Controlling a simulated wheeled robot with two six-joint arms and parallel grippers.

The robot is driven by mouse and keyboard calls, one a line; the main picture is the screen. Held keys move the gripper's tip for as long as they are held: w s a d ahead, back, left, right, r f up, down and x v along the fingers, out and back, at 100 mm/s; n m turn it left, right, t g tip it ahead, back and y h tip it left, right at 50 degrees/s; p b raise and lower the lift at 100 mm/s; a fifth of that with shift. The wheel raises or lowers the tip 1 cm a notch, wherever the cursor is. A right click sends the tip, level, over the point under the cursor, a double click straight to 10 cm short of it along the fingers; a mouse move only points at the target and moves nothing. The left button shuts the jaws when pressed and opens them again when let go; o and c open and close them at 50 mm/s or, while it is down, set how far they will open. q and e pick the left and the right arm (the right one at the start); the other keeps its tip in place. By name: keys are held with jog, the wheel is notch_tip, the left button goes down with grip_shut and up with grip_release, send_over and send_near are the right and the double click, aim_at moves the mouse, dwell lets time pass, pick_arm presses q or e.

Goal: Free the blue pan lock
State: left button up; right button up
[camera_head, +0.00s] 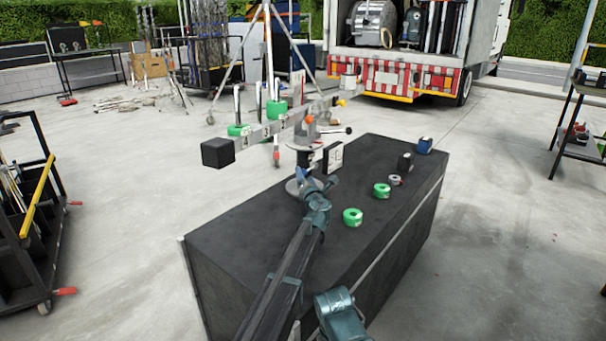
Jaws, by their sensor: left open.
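A grey camera-mount head (309,134) stands on a round base on the dark case, holding a long grey beam (270,130) with a black block (218,152) on its left end. The head carries an orange knob (310,119) and a black-tipped handle (348,130). A small blue part (303,173) shows low on the mount, left of my wrist; it looks like the blue pan lock, partly hidden. My left gripper (322,168) is open close to the right of it; contact cannot be told.
The dark case top (290,220) also bears green tape rolls (352,217), (382,190), a grey roll (394,180), a black box (405,162) and a blue box (424,145). A cart (30,220) stands left; a truck (400,60) stands behind.

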aim_at(303, 171)
pick_arm(q)
jog(key=shift+x, duration=1.5)
grip_shut()
jog(key=shift+a, duration=0.1)
